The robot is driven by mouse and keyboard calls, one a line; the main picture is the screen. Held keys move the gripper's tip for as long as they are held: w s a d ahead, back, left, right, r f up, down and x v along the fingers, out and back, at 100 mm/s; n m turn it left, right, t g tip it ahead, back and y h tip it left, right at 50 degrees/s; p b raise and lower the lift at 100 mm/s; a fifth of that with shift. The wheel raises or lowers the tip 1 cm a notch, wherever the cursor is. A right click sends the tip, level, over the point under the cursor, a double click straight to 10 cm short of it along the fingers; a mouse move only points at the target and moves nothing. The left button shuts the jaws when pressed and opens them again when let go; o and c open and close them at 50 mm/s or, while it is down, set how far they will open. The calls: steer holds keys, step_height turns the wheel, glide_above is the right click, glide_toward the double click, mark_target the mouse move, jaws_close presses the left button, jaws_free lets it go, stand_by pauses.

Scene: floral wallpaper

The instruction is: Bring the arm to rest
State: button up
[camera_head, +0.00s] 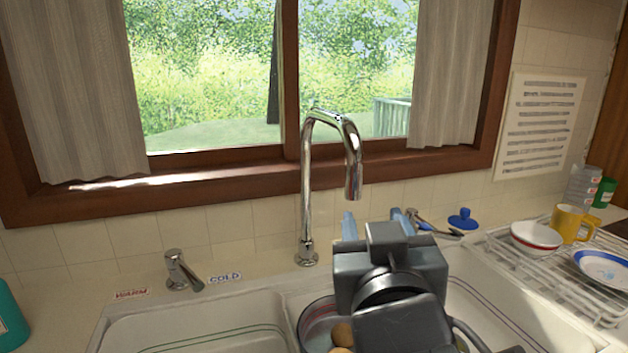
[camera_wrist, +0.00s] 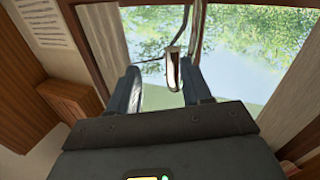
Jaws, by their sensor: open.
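My gripper (camera_head: 375,222) is in front of the sink in the head view, over the right basin. Its dark wrist hides part of the basin, and its two bluish fingers point toward the window wall. In the wrist view my gripper (camera_wrist: 162,82) shows two dark fingers spread apart with nothing held between them. The chrome faucet (camera_head: 307,190) stands just left of my gripper in the head view. The faucet (camera_wrist: 174,70) appears between the fingers in the wrist view; I cannot tell how far beyond them it is.
A pot (camera_head: 310,318) with round yellowish food stands in the sink, partly hidden by my arm. A dish rack (camera_head: 545,275) at right holds a bowl (camera_head: 536,240), a yellow mug (camera_head: 570,224) and a plate (camera_head: 603,268). A tap handle (camera_head: 182,270) stands left. The left basin (camera_head: 200,335) looks empty.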

steer(key=s+d+f+n+y, duration=0.1)
steer(key=s+d+f, duration=0.2)
steer(key=f, duration=0.3)
steer(key=s+d+f+n+g+y, duration=0.1)
steer(key=s+d+f, duration=0.2)
steer(key=s+f, duration=0.3)
steer(key=s+d+f+n+y, duration=0.1)
steer(key=s+d+f+n, duration=0.1)
steer(key=s+f, duration=0.3)
steer(key=shift+s+d+f+g, duration=0.25)
steer(key=shift+d+f+g, duration=0.15)
steer(key=shift+d+f, duration=0.45)
steer(key=s+d+f+m, duration=0.1)
steer(key=s+m, duration=0.1)
steer(key=s, duration=0.9)
steer(key=s+d+f+m+g+h, duration=0.1)
steer(key=s+d+m, duration=0.1)
steer(key=s, duration=1)
steer(key=shift+s+d+f+g, duration=0.2)
steer(key=shift+s+f+g, duration=0.1)
